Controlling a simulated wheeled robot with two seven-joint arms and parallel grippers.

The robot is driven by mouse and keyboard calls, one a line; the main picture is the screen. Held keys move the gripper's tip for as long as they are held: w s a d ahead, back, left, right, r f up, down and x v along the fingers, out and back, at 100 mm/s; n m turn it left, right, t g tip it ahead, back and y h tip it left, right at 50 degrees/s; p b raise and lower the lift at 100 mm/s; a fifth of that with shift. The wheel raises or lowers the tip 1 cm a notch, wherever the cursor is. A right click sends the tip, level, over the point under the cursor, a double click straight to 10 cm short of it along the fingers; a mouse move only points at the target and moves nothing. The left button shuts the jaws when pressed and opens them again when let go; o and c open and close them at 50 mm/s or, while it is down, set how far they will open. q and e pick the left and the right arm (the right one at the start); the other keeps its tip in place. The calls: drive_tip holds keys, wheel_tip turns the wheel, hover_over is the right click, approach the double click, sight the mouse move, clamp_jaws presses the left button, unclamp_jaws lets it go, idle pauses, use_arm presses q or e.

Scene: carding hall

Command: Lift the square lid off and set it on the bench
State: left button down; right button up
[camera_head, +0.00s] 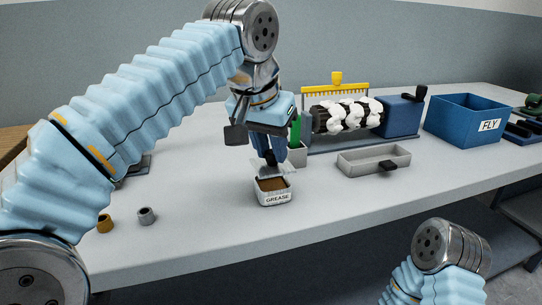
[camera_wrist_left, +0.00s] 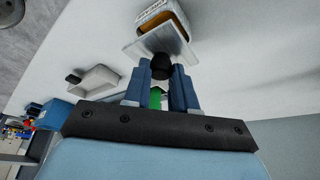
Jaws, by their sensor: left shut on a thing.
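The white square tin labelled GREASE (camera_head: 273,198) sits on the bench (camera_head: 220,235), with brown grease showing in its open top. The pale square lid (camera_head: 283,171) is just above and toward the back of the tin, apart from the rim at the front. My left gripper (camera_head: 270,161) is above the tin, shut on the lid's knob. In the left wrist view, its fingers (camera_wrist_left: 162,80) close on the dark round knob (camera_wrist_left: 162,66), with the lid (camera_wrist_left: 165,38) beyond and the tin (camera_wrist_left: 160,14) behind it. The knob is mostly hidden in the head view.
A grey tray (camera_head: 373,163) with a dark handle lies right of the tin. A roller with white fluff (camera_head: 346,116), a yellow comb (camera_head: 335,89) and a blue FLY bin (camera_head: 467,118) stand behind. Small grey (camera_head: 147,216) and brass (camera_head: 104,223) bushings are left. Bench is clear around the tin's front.

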use_arm(q)
drive_tip(key=s+a+r, duration=0.3)
drive_tip(key=s+r, duration=0.8)
drive_tip(key=s, duration=0.2)
drive_tip(key=shift+s+a+p, duration=0.3)
drive_tip(key=shift+w+a+f, duration=0.1)
